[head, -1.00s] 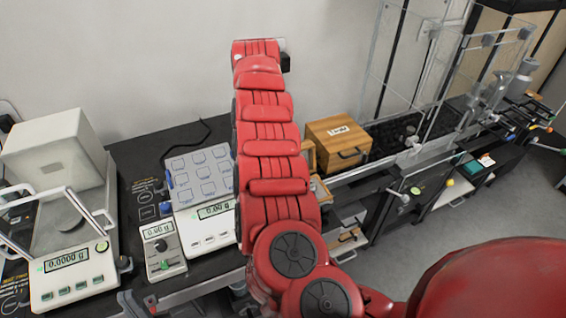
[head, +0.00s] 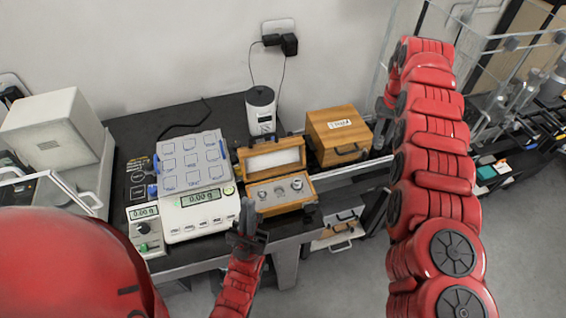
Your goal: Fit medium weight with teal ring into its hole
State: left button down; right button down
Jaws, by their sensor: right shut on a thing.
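An open wooden weight box (head: 287,207) sits near the table's front edge, its lid tipped back. Several round grey spots, weights or holes, show in a row in it. I cannot tell which are filled, and no teal ring can be made out. My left gripper (head: 248,212) is upright just left of the box's front corner; its jaw gap cannot be made out. My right gripper (head: 384,108) is at the far end of the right arm, right of the closed wooden box, partly covered by the arm. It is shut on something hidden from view.
A balance with a gridded top (head: 192,165) stands left of the weight box. A white-and-black device (head: 262,108) stands behind it. A closed wooden case (head: 339,133) stands to the right. A glass-doored balance (head: 52,135) is at far left.

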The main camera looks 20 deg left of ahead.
jog(key=s+a+f+n+p, duration=0.1)
jog(key=a+f+p, duration=0.1)
jog(key=a, duration=0.3)
jog(key=s+a+f+n+p, duration=0.1)
jog(key=s+a+n+p, duration=0.1)
jog(key=a, duration=0.4)
jog(key=shift+a+f+p, duration=0.3)
jog(key=shift+f, duration=0.1)
dwell(0.8)
